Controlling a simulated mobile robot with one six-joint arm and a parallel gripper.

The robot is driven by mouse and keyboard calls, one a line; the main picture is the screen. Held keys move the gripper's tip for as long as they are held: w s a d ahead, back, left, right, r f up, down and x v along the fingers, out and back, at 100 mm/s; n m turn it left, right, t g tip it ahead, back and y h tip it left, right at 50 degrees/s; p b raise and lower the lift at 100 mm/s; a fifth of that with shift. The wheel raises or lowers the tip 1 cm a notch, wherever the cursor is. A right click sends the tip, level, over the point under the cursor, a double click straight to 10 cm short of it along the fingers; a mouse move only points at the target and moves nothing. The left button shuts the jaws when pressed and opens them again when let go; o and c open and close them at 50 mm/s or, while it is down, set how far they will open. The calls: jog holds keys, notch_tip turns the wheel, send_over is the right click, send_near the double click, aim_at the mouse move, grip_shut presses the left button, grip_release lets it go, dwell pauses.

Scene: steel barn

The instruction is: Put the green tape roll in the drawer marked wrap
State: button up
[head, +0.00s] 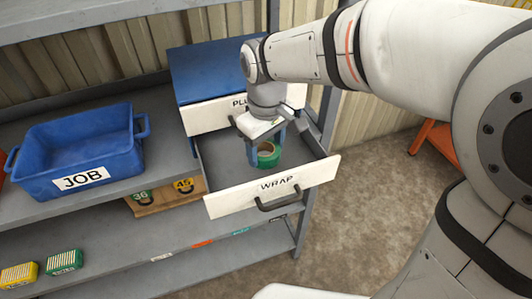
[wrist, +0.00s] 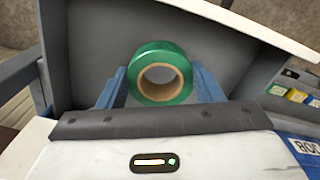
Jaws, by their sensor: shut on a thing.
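The green tape roll (head: 267,156) is inside the open drawer marked WRAP (head: 277,184). My gripper (head: 266,150) reaches down into that drawer and is shut on the roll. In the wrist view the green roll (wrist: 160,73) sits between the two blue fingers (wrist: 161,88), with its brown core facing the camera. The grey drawer floor and walls (wrist: 95,35) surround it. I cannot tell whether the roll touches the drawer floor.
A drawer with a partly hidden label (head: 215,115) sits above, under a blue top. A blue JOB bin (head: 75,155) stands on the shelf at left. Yellow and green boxes (head: 64,261) lie on the lower shelf. An orange object (head: 432,138) stands at right.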

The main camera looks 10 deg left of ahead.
aim_at(265, 171)
jog(key=shift+s+a+f, duration=0.1)
jog(key=shift+a+f, duration=0.05)
jog(key=shift+f, duration=1.8)
jog(key=shift+f, duration=0.15)
jog(key=o, duration=1)
